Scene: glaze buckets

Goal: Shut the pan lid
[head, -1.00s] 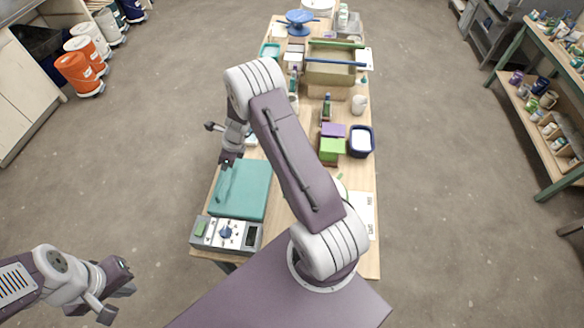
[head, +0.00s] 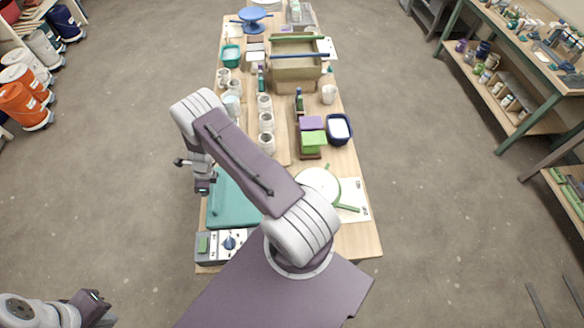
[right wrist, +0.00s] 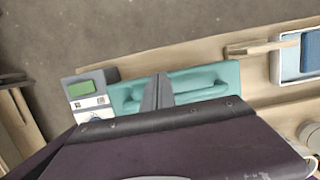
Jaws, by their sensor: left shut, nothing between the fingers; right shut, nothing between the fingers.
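A teal lid (head: 236,212) with a raised bar handle lies flat at the near left of the table, beside a grey control box (head: 222,246) with a green display and a knob. It looks down; a small gap cannot be ruled out. The lid (right wrist: 226,76) also shows in the right wrist view. My right gripper (head: 203,190) is shut and empty, above the lid's left side; its fingers (right wrist: 158,88) hide the middle of the handle. My own arm covers part of the lid. My left gripper (head: 106,308) is shut, low at the left, away from the table.
A white round pan-like item (head: 318,182) with a green handle sits right of my arm. Green and purple blocks (head: 313,139), a dark blue tub (head: 339,129) and several pale jars (head: 265,122) stand farther back. The floor left of the table is clear.

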